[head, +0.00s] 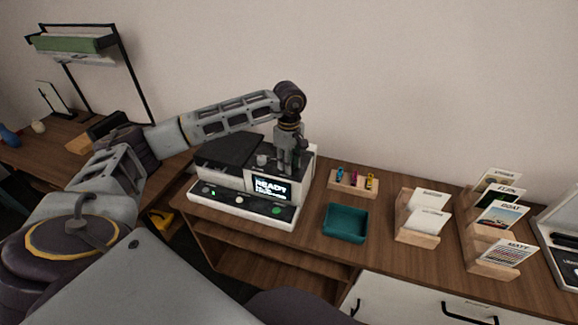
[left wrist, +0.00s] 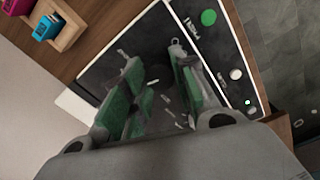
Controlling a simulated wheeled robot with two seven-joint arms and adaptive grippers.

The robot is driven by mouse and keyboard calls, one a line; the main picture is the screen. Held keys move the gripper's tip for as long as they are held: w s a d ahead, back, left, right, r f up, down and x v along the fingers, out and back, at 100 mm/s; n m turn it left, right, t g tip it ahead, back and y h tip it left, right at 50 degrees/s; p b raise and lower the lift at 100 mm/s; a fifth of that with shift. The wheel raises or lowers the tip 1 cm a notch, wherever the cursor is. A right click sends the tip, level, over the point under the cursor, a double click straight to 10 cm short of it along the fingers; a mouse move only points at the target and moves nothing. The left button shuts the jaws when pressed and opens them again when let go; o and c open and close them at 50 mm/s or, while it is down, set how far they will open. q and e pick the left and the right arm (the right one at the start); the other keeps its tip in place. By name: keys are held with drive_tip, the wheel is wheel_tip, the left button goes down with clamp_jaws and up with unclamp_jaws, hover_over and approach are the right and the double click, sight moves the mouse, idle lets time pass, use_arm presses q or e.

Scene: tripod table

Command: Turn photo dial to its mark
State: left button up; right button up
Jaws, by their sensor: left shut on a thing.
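The photo machine (head: 225,207) stands on the wooden desk, with a lit screen (head: 270,188) reading READY. My left gripper (head: 287,172) comes down from above onto its top, right of a small grey cylinder (head: 262,160). In the left wrist view my left gripper's green-padded fingers (left wrist: 155,95) stand over the black panel (left wrist: 105,65), with white marks around them. The gripper is shut on what appears to be the photo dial, which the fingers mostly hide. I cannot tell where the dial points. My right gripper is not in view.
The machine's front strip has a green button (head: 277,211). To its right are a wooden block with small coloured bottles (head: 354,181), a teal tray (head: 345,222) and wooden card holders (head: 418,236). A black rack (head: 128,60) stands at the far left.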

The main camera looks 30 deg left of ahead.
use_arm(q)
drive_tip(key=shift+m+b, duration=0.4)
drive_tip(key=shift+m, duration=0.4)
drive_tip(key=shift+m+b, duration=0.55)
drive_tip(key=shift+m, duration=0.55)
drive_tip(key=shift+m+b, duration=0.55)
drive_tip(key=shift+m, duration=0.55)
drive_tip(key=m+b, duration=0.1)
drive_tip(key=m, duration=0.1)
drive_tip(key=shift+r+m, duration=0.1)
drive_tip(key=shift+m, duration=0.5)
drive_tip(key=o, duration=0.9)
drive_tip(key=shift+o, duration=0.8)
wheel_tip(320, 180, up, 12)
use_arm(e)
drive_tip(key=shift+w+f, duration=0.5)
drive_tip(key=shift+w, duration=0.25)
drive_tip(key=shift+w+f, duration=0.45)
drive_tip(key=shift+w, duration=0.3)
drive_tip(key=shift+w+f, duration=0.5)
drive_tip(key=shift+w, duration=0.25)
